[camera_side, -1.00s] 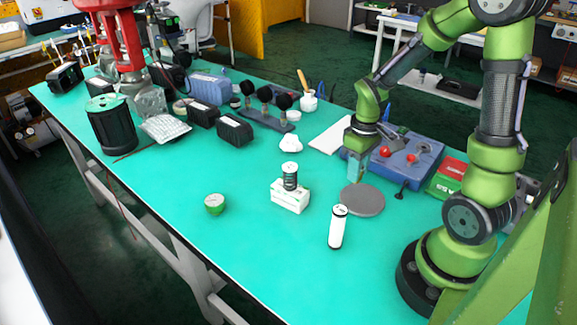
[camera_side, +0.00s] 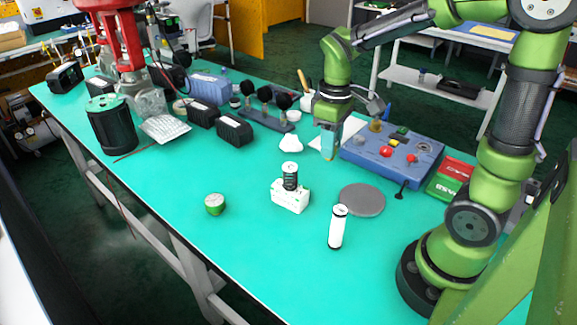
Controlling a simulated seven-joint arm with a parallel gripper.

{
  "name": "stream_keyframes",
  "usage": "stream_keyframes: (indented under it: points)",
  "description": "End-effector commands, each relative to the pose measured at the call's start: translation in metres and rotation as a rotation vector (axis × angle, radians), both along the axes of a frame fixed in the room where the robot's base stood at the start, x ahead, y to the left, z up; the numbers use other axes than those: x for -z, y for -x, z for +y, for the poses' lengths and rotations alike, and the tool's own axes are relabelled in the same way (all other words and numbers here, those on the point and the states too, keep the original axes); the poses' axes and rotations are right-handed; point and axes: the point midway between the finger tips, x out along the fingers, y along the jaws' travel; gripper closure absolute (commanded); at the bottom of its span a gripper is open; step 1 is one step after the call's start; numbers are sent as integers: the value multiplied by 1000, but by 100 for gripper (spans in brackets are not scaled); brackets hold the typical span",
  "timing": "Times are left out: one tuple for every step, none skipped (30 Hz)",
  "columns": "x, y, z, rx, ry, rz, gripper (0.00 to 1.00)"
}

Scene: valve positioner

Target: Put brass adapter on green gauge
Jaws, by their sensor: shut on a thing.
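The green gauge (camera_side: 215,204) is a small round green piece with a pale top, lying on the teal bench left of centre. My gripper (camera_side: 328,147) points down above the bench, left of the blue control box, up and to the right of the gauge and well apart from it. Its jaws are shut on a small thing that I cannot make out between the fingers. A small brass-coloured piece (camera_side: 376,125) shows at the back left of the blue box; I cannot tell whether it is the brass adapter.
A white block with a dark coil (camera_side: 290,195) stands between gauge and gripper. A white cylinder (camera_side: 338,228) stands upright near a grey disc (camera_side: 362,200). The bench around the gauge is clear.

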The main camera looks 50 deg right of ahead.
Motion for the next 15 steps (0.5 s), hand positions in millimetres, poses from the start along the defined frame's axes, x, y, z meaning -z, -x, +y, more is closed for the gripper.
stream_keyframes:
  points:
    - [0,-9,19,-55,0,1,100]
    - [0,-14,30,-84,0,1,100]
    - [1,-20,45,-123,0,1,100]
    - [1,-24,56,-151,0,1,100]
    - [1,-27,66,-177,-1,2,100]
    - [1,-30,79,-209,-1,1,100]
    - [1,-32,88,-230,-2,3,100]
    - [1,-34,97,-250,-2,2,100]
    - [2,-36,107,-273,-3,1,100]
    - [2,-36,114,-288,-3,2,100]
    - [2,-37,120,-304,-4,1,100]
    - [2,-38,128,-321,-4,0,100]
    - [3,-39,134,-334,-4,1,100]
    - [3,-39,139,-346,-5,2,100]
    - [3,-39,146,-361,-5,2,100]
